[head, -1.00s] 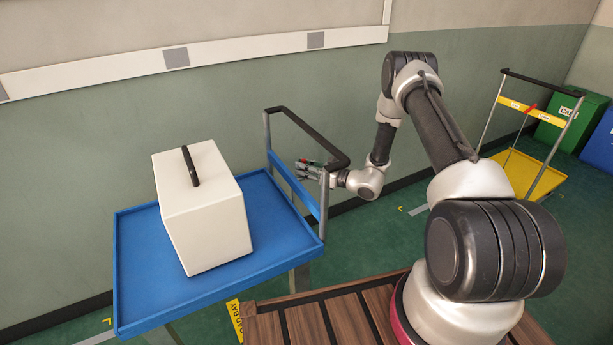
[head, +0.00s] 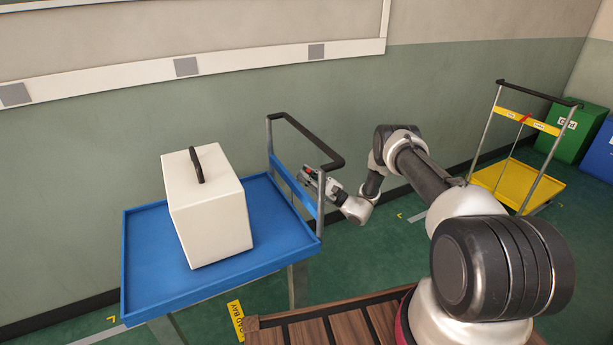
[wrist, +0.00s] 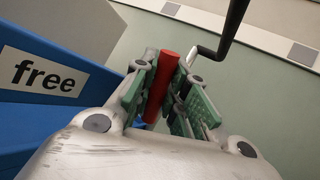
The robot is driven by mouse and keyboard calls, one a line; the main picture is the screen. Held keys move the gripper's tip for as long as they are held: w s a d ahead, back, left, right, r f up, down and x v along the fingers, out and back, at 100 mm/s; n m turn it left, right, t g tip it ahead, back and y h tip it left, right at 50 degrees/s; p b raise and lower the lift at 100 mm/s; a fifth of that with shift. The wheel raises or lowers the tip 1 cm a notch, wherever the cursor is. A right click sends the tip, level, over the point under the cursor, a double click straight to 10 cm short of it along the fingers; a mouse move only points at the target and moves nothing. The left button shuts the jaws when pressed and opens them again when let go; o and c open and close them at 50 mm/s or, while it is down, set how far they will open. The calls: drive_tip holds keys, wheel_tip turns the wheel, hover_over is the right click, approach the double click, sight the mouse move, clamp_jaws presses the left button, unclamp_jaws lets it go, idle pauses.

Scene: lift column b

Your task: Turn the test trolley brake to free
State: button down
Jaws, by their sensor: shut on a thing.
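The test trolley is blue, with a flat tray (head: 145,262) and a black push handle (head: 325,148) on grey posts at its right end. A blue crossbar (head: 297,185) runs between the posts; in the wrist view a white label reading "free" (wrist: 44,75) is on it, left of my gripper. My gripper (head: 312,173) is at this crossbar, under the handle. In the wrist view its green-padded fingers (wrist: 165,95) are shut on the red brake lever (wrist: 163,80), which looks tilted slightly. The lever's base is hidden by the fingers.
A white box (head: 207,215) with a black grip sits on the blue tray. A yellow trolley (head: 520,180) with its own red lever stands at the right, near green (head: 572,135) and blue bins. The wall is close behind the blue trolley.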

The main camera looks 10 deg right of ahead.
drive_tip(key=shift+s, duration=0.1)
idle(0.3)
drive_tip(key=c, duration=1.7)
unclamp_jaws()
drive_tip(key=shift+d, duration=0.1)
drive_tip(key=v, duration=1.2)
drive_tip(key=shift+f, duration=0.15)
